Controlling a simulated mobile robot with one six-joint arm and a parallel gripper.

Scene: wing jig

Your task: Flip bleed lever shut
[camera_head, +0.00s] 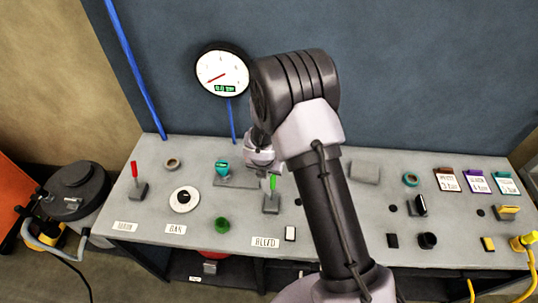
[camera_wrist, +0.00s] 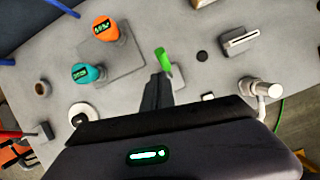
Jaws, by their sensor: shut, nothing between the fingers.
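The bleed lever (camera_head: 272,184) has a green handle on a grey block, behind the label reading BLEED (camera_head: 265,242). Its handle stands up from the block. In the wrist view the green handle (camera_wrist: 163,62) shows just beyond my fingertips. My gripper (camera_wrist: 158,82) is shut with nothing held, close to the lever. I cannot tell whether the fingers touch it. In the head view my arm comes in from the right, and my wrist is just behind the lever, with the fingers partly hidden.
A teal-topped fitting (camera_head: 222,168) stands left of the lever, and a red lever (camera_head: 134,172) is at the far left. A gauge (camera_head: 222,72) hangs on the wall behind. My arm covers part of the bench right of the lever.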

